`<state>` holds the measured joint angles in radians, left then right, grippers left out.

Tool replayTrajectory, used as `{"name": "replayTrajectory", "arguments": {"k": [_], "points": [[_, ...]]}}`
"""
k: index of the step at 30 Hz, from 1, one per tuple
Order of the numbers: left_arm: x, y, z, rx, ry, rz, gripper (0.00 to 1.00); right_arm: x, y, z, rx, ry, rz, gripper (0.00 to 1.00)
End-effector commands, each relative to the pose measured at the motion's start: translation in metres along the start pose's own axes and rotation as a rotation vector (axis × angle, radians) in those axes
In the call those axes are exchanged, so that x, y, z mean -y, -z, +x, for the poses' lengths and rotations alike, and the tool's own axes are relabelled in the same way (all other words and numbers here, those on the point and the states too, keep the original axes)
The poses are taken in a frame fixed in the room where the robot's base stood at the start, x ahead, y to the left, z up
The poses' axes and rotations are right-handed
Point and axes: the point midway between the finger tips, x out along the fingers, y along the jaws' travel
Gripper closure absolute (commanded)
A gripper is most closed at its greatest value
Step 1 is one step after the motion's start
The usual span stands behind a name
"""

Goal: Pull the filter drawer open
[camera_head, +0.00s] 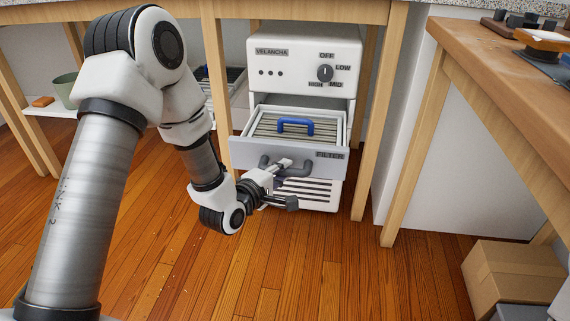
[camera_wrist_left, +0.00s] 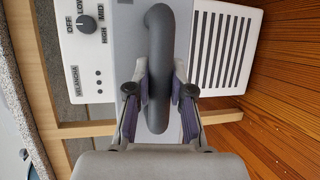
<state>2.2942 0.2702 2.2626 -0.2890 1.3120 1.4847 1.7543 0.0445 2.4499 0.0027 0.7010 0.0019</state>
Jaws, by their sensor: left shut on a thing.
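The filter drawer (camera_head: 245,153), a grey-fronted drawer labelled FILTER, stands pulled out of the white unit (camera_head: 300,55) under the table. Inside it lies a pleated filter with a blue handle (camera_head: 295,126). My left gripper (camera_head: 288,182) is at the drawer front, shut on its dark grey drawer handle (camera_head: 265,164). In the left wrist view the fingers (camera_wrist_left: 159,95) stand on both sides of the handle bar (camera_wrist_left: 158,45). The gripper hides part of the handle in the head view. My right gripper is not in view.
Wooden table legs (camera_head: 366,120) stand on both sides of the unit. A cardboard box (camera_head: 510,275) sits on the floor at the lower right. A green pot (camera_head: 65,90) stands on a low shelf at the left. The wooden floor before the drawer is clear.

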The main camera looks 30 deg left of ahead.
Motion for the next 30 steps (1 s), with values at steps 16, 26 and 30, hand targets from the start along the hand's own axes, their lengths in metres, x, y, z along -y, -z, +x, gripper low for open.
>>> {"name": "replayTrajectory", "arguments": {"k": [16, 26, 30], "points": [[0.0014, -0.0024, -0.0048, 0.001, 0.001, 0.0, 1.0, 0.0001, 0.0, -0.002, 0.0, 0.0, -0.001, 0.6], [0.0011, -0.0022, -0.0046, 0.0, 0.0, 0.0, 0.53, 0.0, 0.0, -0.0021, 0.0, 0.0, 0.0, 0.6], [0.0012, -0.0018, -0.0092, -0.001, 0.001, -0.001, 0.53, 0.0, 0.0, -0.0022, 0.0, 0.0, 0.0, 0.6]]}}
